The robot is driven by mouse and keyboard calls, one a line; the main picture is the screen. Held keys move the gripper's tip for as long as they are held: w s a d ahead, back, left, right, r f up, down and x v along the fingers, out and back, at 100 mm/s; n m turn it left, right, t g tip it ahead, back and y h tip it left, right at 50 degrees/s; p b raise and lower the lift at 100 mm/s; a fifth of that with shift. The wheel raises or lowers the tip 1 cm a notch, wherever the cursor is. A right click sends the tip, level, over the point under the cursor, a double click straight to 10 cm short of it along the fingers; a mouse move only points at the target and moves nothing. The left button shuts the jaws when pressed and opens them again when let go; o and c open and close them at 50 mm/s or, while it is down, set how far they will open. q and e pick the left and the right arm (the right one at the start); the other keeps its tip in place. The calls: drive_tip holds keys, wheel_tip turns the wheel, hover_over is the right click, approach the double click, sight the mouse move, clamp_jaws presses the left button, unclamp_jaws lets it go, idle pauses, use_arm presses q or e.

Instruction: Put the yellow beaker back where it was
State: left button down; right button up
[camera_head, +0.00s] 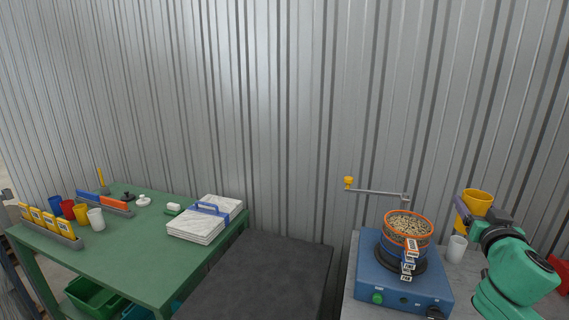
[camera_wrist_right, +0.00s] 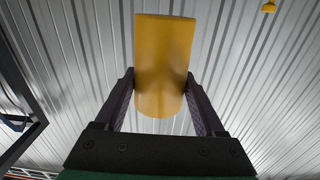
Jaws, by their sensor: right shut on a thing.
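A yellow beaker (camera_head: 478,200) is held up at the right by my right gripper (camera_head: 468,214), above the grey table (camera_head: 346,306). In the right wrist view the yellow beaker (camera_wrist_right: 165,50) is between the two dark fingers of my right gripper (camera_wrist_right: 160,84), which are shut on it. Another yellow beaker (camera_head: 81,213) stands on the green table (camera_head: 135,250) at the left, in a row with blue, red and white ones. My left gripper is not in view.
A white beaker (camera_head: 456,249) stands just below the held one, beside a blue machine (camera_head: 385,285) with an orange-rimmed basket (camera_head: 408,231) of grain-like pieces. A crank with a yellow knob (camera_head: 349,183) rises behind it. A dark surface (camera_head: 262,280) lies between the tables.

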wheel_tip(320, 180, down, 10)
drive_tip(key=a+r, duration=0.1)
drive_tip(key=a, duration=0.2)
drive_tip(key=s+a+f+n+y+b, duration=0.1)
drive_tip(key=s+a+f+n+y, duration=0.3)
drive_tip(key=s+a+f, duration=1.5)
drive_tip(key=a+f+y, duration=0.2)
drive_tip(key=a, duration=0.2)
drive_tip(key=shift+s+a+f+t, duration=0.2)
drive_tip(key=shift+s+f+t, duration=0.15)
drive_tip(key=shift+f+t, duration=0.05)
